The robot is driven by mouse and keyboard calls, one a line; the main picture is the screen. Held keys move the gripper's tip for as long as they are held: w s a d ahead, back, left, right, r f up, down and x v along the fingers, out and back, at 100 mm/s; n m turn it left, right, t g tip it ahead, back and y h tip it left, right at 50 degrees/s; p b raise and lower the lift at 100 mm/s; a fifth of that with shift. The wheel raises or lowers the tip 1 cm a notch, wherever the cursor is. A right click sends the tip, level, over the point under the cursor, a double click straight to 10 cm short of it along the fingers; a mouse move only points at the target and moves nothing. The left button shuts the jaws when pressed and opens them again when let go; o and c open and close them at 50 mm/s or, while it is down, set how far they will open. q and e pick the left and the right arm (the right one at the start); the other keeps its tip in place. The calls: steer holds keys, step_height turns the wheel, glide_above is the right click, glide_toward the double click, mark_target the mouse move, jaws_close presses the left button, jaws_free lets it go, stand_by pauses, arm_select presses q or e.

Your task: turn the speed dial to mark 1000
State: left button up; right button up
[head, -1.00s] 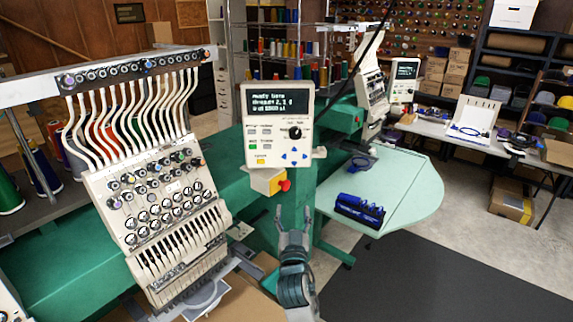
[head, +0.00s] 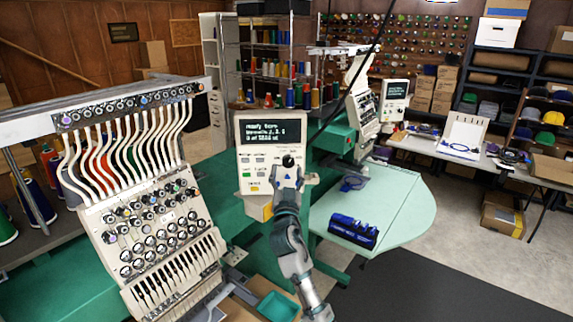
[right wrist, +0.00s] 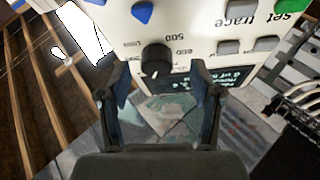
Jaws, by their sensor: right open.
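The speed dial (head: 289,160) is a black round knob on the light control panel (head: 244,168), below its dark text screen (head: 272,132). In the right wrist view the dial (right wrist: 155,59) appears upside down, with a printed 500 legible beside it; its exact setting is too small to read. My right gripper (head: 288,180) is just below the dial in the head view. In the right wrist view the open fingers (right wrist: 158,78) stand on either side of the dial, which sits nearer the left finger. I see no clear contact. My left gripper is not in view.
Blue arrow buttons (right wrist: 142,12) and grey buttons (right wrist: 228,47) lie close around the dial. The embroidery head (head: 165,230) stands left of the panel.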

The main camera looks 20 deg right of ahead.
steer(key=shift+x, duration=0.85)
steer(key=shift+w+r, duration=0.1)
steer(key=shift+w, duration=0.05)
steer(key=shift+d, duration=0.4)
steer(key=shift+a, duration=0.1)
steer(key=c, duration=1.1)
steer(key=shift+a, duration=0.15)
steer(key=shift+c, duration=0.2)
